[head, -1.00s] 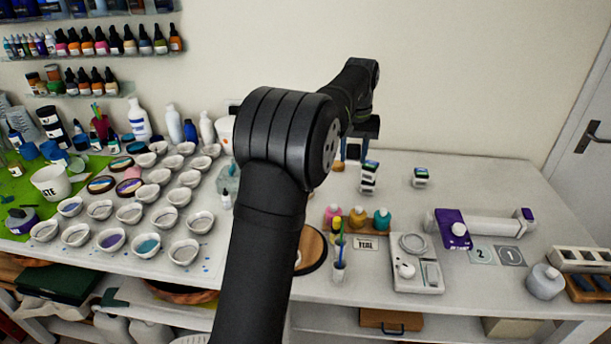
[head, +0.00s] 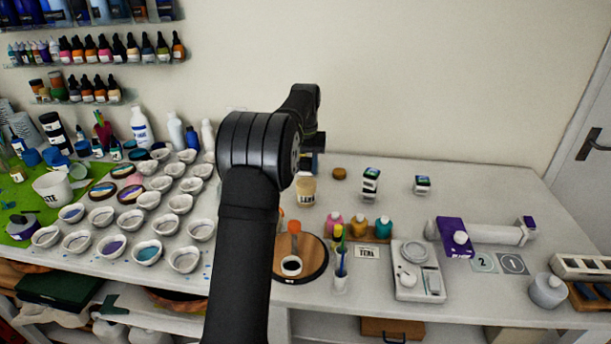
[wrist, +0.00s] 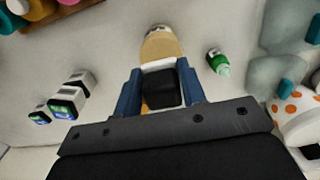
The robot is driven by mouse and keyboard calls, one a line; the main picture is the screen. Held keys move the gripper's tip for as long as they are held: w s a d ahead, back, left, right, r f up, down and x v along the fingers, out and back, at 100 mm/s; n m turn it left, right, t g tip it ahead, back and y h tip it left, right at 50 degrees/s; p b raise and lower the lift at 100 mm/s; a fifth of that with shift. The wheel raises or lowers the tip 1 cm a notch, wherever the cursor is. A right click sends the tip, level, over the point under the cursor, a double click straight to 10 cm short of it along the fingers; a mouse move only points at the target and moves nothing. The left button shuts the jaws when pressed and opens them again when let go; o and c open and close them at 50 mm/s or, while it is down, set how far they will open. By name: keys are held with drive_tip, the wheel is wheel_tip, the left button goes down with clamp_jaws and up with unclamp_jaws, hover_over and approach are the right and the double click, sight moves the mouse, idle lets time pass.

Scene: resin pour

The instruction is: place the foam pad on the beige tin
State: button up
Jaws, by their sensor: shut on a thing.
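The beige tin (head: 305,191), a beige container with a pale label, stands upright on the table in the head view. In the wrist view its beige surface (wrist: 160,48) shows just beyond the fingertips. My gripper (wrist: 161,86) has blue fingers shut on a small dark block with white beside it, which I take to be the foam pad (wrist: 161,88). In the head view my gripper (head: 312,160) is above and just behind the tin. The pad cannot be made out there. Part of the tin is hidden by the pad and fingers, so I cannot tell whether they touch.
Stacked small dark-and-white boxes (head: 370,184) and a single one (head: 422,184) stand to the right. A brown disc (head: 339,173) lies nearby. Pink, yellow and teal bottles (head: 358,227) stand in front. Several cups fill the left.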

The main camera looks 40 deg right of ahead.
sight(305, 171)
drive_tip(key=shift+f, duration=1.75)
drive_tip(key=shift+f, duration=0.15)
drive_tip(key=o, duration=1)
wheel_tip(305, 171, up, 12)
drive_tip(key=shift+r, duration=0.15)
wheel_tip(305, 171, down, 12)
drive_tip(key=shift+r, duration=1.75)
